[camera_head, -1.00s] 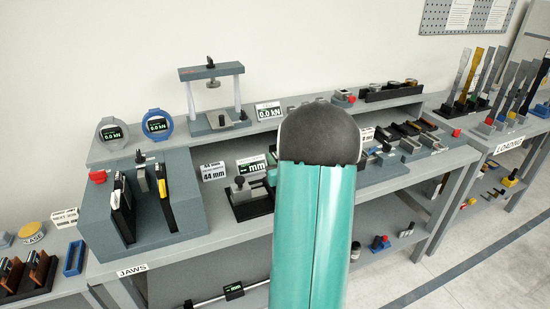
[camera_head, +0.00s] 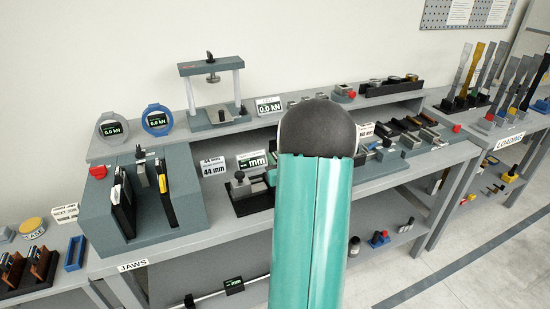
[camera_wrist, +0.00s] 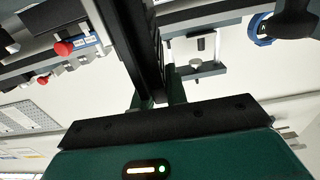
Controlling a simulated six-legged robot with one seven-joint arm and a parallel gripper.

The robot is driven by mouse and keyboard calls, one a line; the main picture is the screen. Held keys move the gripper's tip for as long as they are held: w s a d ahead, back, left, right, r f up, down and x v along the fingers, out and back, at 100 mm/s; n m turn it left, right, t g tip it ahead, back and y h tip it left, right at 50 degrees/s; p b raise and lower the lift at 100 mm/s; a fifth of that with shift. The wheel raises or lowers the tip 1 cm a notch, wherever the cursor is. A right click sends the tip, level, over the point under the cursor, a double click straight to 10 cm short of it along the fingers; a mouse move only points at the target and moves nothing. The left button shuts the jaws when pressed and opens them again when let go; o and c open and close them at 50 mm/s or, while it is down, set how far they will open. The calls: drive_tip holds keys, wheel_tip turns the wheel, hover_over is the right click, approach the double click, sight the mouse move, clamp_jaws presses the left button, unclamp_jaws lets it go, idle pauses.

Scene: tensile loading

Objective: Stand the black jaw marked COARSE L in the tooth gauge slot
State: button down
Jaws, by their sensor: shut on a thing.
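My gripper (camera_wrist: 157,90) shows in the wrist view, shut on a long black piece (camera_wrist: 146,42) that stretches away between the fingers. Its marking cannot be read, so I cannot tell whether it is COARSE L. In the head view my teal arm hides the gripper and the held piece. Two black jaws (camera_head: 121,208) (camera_head: 167,195) stand in the grey block on the bench; no COARSE L marking is legible on them. I cannot make out which fixture is the tooth gauge slot. A small dark fixture (camera_head: 252,198) sits beside a display ending in "mm" (camera_head: 252,161).
The bench labelled JAWS (camera_head: 133,265) has a raised back shelf with a press frame (camera_head: 211,92) and two round kN gauges (camera_head: 111,126) (camera_head: 156,120). Several small fixtures crowd the bench right of my arm. The floor (camera_head: 480,255) at the right is clear.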

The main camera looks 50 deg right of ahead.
drive_tip(key=shift+f, duration=1.55)
idle(0.4)
drive_tip(key=c, duration=1.3)
unclamp_jaws()
drive_tip(key=shift+f, duration=0.2)
drive_tip(key=v, duration=1.4)
drive_tip(key=shift+w+r, duration=0.1)
drive_tip(key=shift+w, duration=0.05)
